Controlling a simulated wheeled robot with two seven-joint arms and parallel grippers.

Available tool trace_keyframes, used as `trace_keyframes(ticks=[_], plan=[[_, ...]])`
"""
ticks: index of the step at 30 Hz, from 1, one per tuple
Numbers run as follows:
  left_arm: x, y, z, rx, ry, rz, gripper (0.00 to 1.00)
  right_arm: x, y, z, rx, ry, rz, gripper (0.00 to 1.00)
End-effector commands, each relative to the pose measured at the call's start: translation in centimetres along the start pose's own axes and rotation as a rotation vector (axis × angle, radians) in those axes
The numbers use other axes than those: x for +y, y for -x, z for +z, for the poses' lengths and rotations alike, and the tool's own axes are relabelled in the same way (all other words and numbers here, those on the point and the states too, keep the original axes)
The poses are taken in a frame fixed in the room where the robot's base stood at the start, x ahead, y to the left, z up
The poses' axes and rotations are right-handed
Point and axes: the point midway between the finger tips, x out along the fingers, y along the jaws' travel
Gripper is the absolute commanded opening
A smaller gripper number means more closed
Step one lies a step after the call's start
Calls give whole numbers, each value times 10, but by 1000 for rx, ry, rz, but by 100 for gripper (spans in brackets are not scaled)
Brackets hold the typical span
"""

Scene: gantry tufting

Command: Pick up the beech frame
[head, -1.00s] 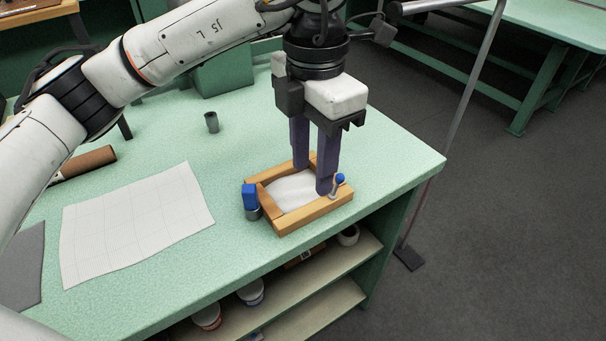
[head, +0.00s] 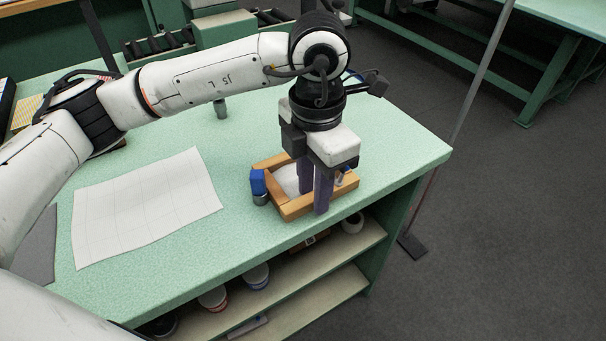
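The beech frame (head: 297,208) is a small rectangular wooden frame with a white cloth (head: 287,179) across its middle. It lies flat on the green bench in the head view. My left gripper (head: 315,202) points down over its near rail, with one dark purple finger inside the frame and the other outside. The fingers are close together and appear shut on that rail, whose gripped part is hidden. A blue-topped clamp (head: 259,186) sits at the frame's left corner. Another blue piece at its right end is mostly hidden by the gripper. My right gripper is not in view.
The green bench (head: 235,235) has a white gridded sheet (head: 146,207) left of the frame and a small grey cup (head: 220,108) behind. Shelves with jars (head: 256,276) lie below the front edge. A metal pole (head: 462,135) stands beyond the right end.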

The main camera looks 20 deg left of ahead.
Motion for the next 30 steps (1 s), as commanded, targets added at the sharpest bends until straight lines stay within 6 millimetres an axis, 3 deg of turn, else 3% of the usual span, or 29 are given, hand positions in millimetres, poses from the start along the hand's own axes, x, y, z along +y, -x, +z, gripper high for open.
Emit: trace_keyframes(ticks=[1,5,16,30], plan=[[0,0,0,0,0,0,19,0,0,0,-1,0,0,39],[0,0,0,0,0,0,0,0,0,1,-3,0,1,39],[0,8,1,-4,1,2,0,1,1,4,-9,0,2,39],[0,91,1,-4,0,1,0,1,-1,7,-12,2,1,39]])
